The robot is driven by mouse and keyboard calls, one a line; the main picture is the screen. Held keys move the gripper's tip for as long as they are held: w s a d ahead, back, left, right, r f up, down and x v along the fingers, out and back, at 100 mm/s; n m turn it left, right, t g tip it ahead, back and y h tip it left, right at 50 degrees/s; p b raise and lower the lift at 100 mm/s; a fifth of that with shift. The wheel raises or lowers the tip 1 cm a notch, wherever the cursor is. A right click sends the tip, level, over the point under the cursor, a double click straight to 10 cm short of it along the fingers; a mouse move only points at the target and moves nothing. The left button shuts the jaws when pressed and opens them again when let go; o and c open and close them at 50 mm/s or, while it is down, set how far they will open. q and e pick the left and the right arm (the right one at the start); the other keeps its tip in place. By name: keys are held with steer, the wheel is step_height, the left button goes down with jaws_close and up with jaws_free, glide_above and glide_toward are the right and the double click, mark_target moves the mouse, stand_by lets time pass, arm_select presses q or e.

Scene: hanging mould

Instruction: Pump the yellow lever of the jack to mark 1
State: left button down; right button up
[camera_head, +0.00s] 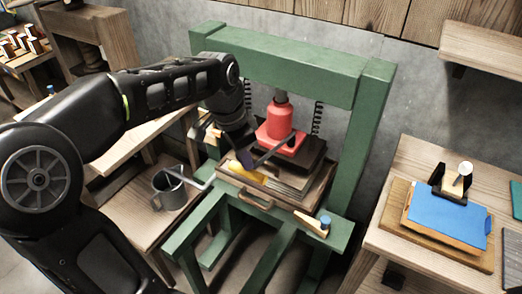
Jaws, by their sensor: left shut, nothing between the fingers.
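The red jack (278,122) stands in the green press frame (290,67), its top against a grey post under the crossbeam. A dark rod slants down and left from the jack, and a yellow piece (250,174), apparently the lever's end, shows low in front of it. My left gripper (246,160) points down just above the yellow piece, shut and empty; I cannot tell whether it touches. The gripper and forearm hide part of the lever and the frame's left post. Mark 1 cannot be made out. My right gripper is out of view.
A wooden tray with a handle (257,201) sits below the jack. A grey mug (169,190) stands on the left bench. A wooden wedge with a blue knob (325,222) lies at the front right of the press. The right table (427,267) holds a blue pad (447,215).

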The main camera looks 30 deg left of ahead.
arm_select(q)
step_height(320, 180, up, 6)
steer(key=p, duration=0.4)
steer(key=shift+p, duration=0.4)
steer(key=shift+f, duration=0.1)
